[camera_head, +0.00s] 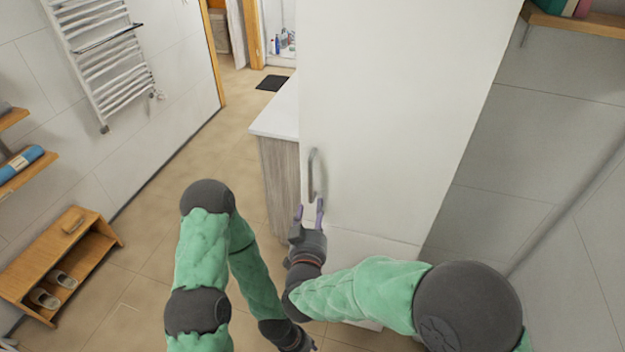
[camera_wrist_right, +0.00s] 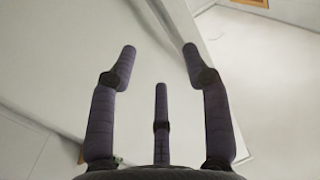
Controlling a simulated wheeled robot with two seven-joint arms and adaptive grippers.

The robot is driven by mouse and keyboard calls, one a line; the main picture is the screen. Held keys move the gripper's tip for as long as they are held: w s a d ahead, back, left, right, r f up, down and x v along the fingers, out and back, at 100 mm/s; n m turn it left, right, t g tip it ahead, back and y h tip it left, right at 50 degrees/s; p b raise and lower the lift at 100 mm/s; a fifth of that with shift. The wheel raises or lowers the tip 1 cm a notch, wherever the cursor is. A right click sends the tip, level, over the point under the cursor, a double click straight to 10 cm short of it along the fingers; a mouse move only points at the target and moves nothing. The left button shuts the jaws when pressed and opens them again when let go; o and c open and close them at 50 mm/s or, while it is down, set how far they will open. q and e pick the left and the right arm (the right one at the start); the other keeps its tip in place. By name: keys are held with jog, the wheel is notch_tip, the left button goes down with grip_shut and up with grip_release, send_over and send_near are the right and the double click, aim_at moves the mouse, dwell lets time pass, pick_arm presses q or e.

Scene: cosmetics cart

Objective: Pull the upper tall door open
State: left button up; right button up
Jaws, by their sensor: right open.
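The upper tall door (camera_head: 395,110) is a plain white panel that looks shut. Its grey bar handle (camera_head: 313,176) stands upright near the door's lower left edge. My right gripper (camera_head: 310,210) is open and empty just below the handle, with its fingers pointing up toward it. I cannot tell whether a fingertip touches the handle. In the right wrist view the open fingers (camera_wrist_right: 160,65) frame pale surfaces, and no handle shows between them. My left gripper (camera_head: 298,341) is low at the bottom edge, partly cut off, and its jaws cannot be made out.
A wood-sided counter with a white top (camera_head: 278,115) stands left of the tall cabinet. A lower white panel (camera_head: 365,246) lies below the door. A wooden bench (camera_head: 95,240) with slippers and a towel rack (camera_head: 105,55) are at the left. The tiled floor between is clear.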

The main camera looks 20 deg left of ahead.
aim_at(312, 181)
jog(key=shift+t, duration=0.3)
jog(key=w+a, duration=0.1)
jog(key=w, duration=0.2)
jog(key=w+r+b, duration=0.1)
jog(key=w, duration=0.2)
jog(key=w+a+r, duration=0.1)
jog(key=w, duration=0.2)
jog(key=shift+w+a+b, duration=0.3)
jog(key=shift+w+b, duration=0.05)
grip_shut()
